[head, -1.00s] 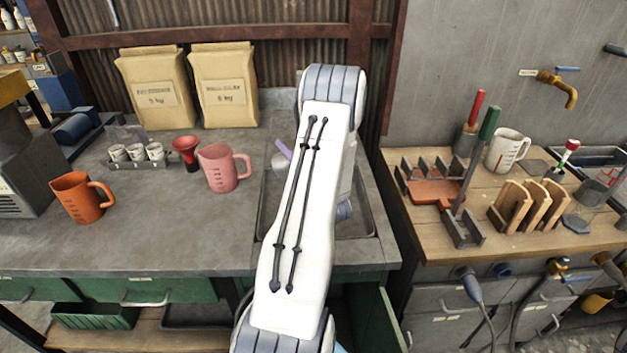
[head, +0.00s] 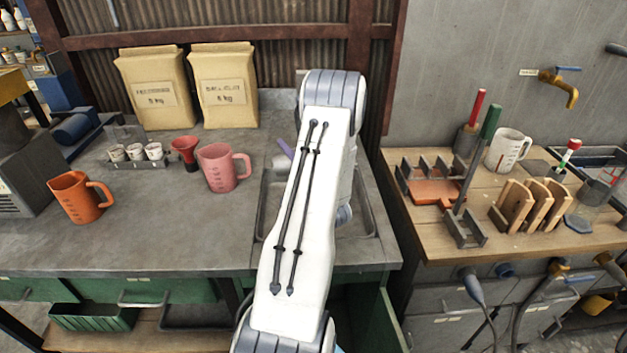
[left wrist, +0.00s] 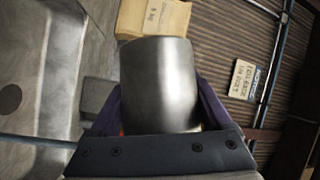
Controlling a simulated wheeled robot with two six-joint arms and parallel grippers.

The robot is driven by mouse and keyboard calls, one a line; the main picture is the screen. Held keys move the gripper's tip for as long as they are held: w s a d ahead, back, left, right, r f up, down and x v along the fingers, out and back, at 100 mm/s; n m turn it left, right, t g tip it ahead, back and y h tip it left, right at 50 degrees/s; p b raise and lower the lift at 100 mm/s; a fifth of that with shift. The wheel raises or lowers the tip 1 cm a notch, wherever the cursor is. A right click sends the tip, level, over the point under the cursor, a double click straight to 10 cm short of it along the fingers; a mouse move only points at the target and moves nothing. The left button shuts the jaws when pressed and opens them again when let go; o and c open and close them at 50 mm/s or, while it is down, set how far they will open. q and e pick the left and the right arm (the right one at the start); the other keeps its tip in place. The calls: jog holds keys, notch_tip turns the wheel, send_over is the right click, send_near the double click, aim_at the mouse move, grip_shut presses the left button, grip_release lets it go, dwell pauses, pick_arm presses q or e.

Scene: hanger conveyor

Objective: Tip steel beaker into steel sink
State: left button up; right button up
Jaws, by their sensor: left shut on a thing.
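The steel beaker (left wrist: 160,80) fills the middle of the left wrist view, with its plain shiny wall facing me. My left gripper (left wrist: 160,104) is shut on it, a purple finger on each side. The surroundings look rolled onto their side there, and the beaker looks strongly tilted; its contents are hidden. The steel sink (left wrist: 35,75) lies to the left in that view, apart from the beaker. In the head view my left arm covers most of the sink (head: 268,215). My right gripper is not visible.
A pink jug (head: 218,170), red funnel (head: 185,152) and orange jug (head: 78,198) stand left of the sink. Two paper sacks (head: 222,85) stand behind. A wooden bench (head: 440,240) with racks and tools stands to the right. The counter's front left is clear.

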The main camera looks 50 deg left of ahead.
pick_arm(q)
jog(key=shift+f, duration=0.1)
dwell(0.5)
jog(key=shift+w+d+f+m+y+b, duration=0.1)
jog(key=shift+m+y+b, duration=0.2)
jog(key=shift+m+b, duration=0.3)
dwell(0.5)
jog(key=shift+d+f+m+t+b, duration=0.1)
jog(key=shift+f+m+t+b, duration=0.05)
jog(key=shift+m+t+b, duration=0.3)
jog(key=shift+w+m+y, duration=0.1)
jog(key=shift+m+y, duration=0.15)
jog(key=shift+y, duration=0.05)
jog(key=shift+w+d, duration=0.1)
